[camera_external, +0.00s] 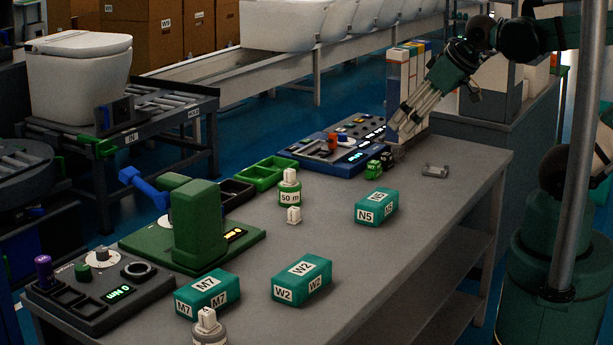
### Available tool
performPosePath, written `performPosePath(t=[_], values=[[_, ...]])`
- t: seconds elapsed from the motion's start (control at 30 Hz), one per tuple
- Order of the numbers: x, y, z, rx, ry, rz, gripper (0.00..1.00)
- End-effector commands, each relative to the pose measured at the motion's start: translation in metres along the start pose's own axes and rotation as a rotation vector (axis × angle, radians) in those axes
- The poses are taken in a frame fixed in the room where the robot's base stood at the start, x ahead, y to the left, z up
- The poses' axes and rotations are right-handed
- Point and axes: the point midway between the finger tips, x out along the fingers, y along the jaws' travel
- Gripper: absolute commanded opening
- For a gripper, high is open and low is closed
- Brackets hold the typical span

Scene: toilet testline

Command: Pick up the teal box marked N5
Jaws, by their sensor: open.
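The teal box marked N5 (376,207) sits on the grey table, right of the middle, with white labels on its top and sides. My gripper (393,140) hangs over the far right part of the table, beyond the N5 box and apart from it. It is open and points down to the left. Its fingertips are small and dark here, and I see nothing held between them.
Teal boxes marked W2 (302,279) and M7 (208,294) sit nearer on the table (400,270). A labelled bottle (289,190) and white block (293,215) stand left of N5. Small green pieces (374,170) and a grey bracket (435,171) lie behind it.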

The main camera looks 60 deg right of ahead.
Motion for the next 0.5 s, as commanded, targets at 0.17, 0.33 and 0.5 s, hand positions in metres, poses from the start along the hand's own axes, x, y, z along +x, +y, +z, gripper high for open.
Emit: performPosePath(t=[0.17,0.33,0.5], values=[[0.0,0.0,0.0,0.0,0.0,0.0,0.61],[0.0004,0.0001,-0.0002,-0.003,-0.001,0.0,0.61],[0.0038,0.0018,-0.002,-0.031,-0.01,0.005,0.61]])
